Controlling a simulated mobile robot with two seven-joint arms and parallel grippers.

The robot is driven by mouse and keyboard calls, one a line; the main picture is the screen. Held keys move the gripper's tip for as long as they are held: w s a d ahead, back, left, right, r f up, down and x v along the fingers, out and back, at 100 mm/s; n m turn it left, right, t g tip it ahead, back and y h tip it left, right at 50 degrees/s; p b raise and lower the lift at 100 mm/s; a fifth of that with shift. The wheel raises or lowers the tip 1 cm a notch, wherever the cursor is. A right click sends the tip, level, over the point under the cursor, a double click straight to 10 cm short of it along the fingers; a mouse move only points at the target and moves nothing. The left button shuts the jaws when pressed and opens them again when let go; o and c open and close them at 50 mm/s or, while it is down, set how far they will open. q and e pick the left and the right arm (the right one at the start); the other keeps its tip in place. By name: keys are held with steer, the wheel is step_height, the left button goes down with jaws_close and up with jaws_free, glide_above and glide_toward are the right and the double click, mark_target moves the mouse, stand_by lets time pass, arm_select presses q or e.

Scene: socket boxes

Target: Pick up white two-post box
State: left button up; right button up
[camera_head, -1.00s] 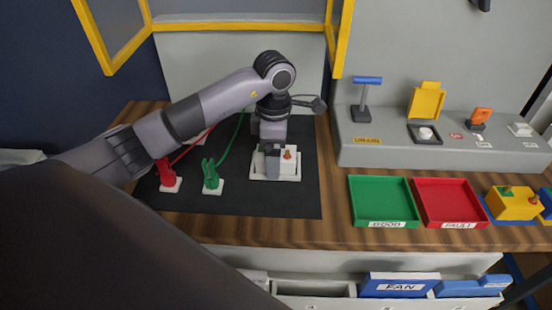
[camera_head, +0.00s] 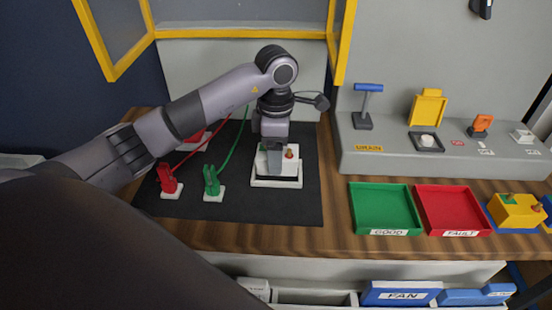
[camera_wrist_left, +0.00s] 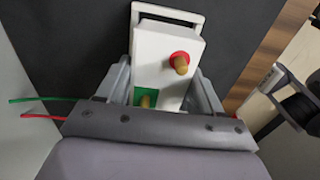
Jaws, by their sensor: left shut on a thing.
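The white two-post box (camera_head: 291,164) is on the dark mat inside a white frame-like holder (camera_head: 276,183). In the left wrist view the box (camera_wrist_left: 160,55) shows one brass post on a red base and one on a green base. My left gripper (camera_head: 274,165) is over the box, pointing down. In the left wrist view its fingers (camera_wrist_left: 163,92) are on both sides of the box, shut on it. The fingers hide part of the box in the head view. I cannot tell whether the box is clear of the holder. My right gripper is not in view.
Red (camera_head: 168,179) and green (camera_head: 211,182) clips with cables stand left of the box. A green GOOD tray (camera_head: 384,208) and red FAULT tray (camera_head: 452,209) lie right. A yellow box (camera_head: 516,211) is at the far right. A yellow-framed panel (camera_head: 240,33) stands open behind.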

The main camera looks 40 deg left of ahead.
arm_select(q)
steer(key=s+d, duration=0.3)
steer(key=s, duration=0.2)
steer(key=s+d+r, duration=0.1)
steer(key=s+d, duration=0.2)
steer(key=s, duration=0.2)
steer(key=s+d+b, duration=0.1)
steer(key=s+d, duration=0.2)
steer(key=s, duration=0.2)
steer(key=shift+s+d+r, duration=0.15)
steer(key=shift+s+d, duration=0.05)
steer(key=shift+w, duration=0.1)
stand_by(0.4)
